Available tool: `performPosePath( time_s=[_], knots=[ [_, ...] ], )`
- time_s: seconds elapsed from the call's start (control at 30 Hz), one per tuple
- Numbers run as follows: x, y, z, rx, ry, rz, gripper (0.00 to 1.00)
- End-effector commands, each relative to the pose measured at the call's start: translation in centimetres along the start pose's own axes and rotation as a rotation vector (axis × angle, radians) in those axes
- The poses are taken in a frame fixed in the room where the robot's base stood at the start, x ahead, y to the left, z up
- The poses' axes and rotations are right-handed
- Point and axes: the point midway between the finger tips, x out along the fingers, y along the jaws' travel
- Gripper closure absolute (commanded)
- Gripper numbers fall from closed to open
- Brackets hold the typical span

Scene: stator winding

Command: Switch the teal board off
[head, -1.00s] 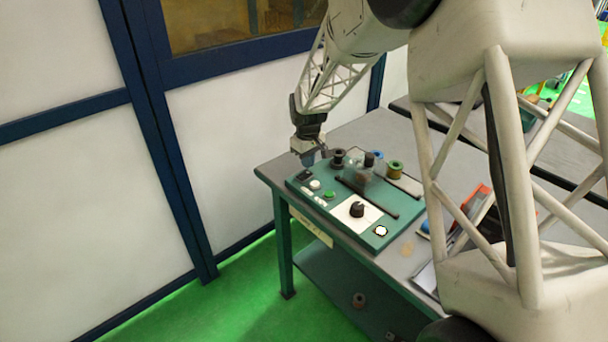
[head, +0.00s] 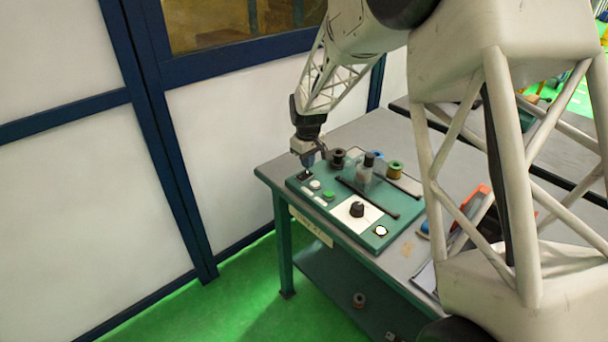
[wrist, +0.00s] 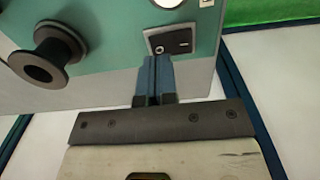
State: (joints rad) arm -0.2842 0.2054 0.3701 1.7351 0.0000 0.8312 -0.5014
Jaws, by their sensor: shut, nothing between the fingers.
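The teal board (head: 345,192) lies on the table. A black rocker switch (head: 304,175) sits at its left corner. In the wrist view the switch (wrist: 172,41) is a black rocker in a grey plate, with a white mark on it. My gripper (head: 308,164) is shut and empty, right at the switch from above. In the wrist view its blue fingertips (wrist: 155,60) overlap the lower left edge of the switch plate. I cannot tell whether they touch the rocker.
A white button (head: 315,184), a green button (head: 329,195), a black knob (head: 357,209) and a pale round spot (head: 381,231) are on the board. A dark spool (head: 338,157) stands near my gripper. An upright grey part (head: 365,172) and an olive spool (head: 395,169) stand at the back.

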Motion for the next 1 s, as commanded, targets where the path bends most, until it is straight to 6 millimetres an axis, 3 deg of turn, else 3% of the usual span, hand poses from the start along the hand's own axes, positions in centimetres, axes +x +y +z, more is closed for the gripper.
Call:
performPosePath(
  time_s=[1.0],
  knots=[
    [1.1, 0.0, 0.0, 0.000, 0.000, 0.000, 1.00]
  ],
)
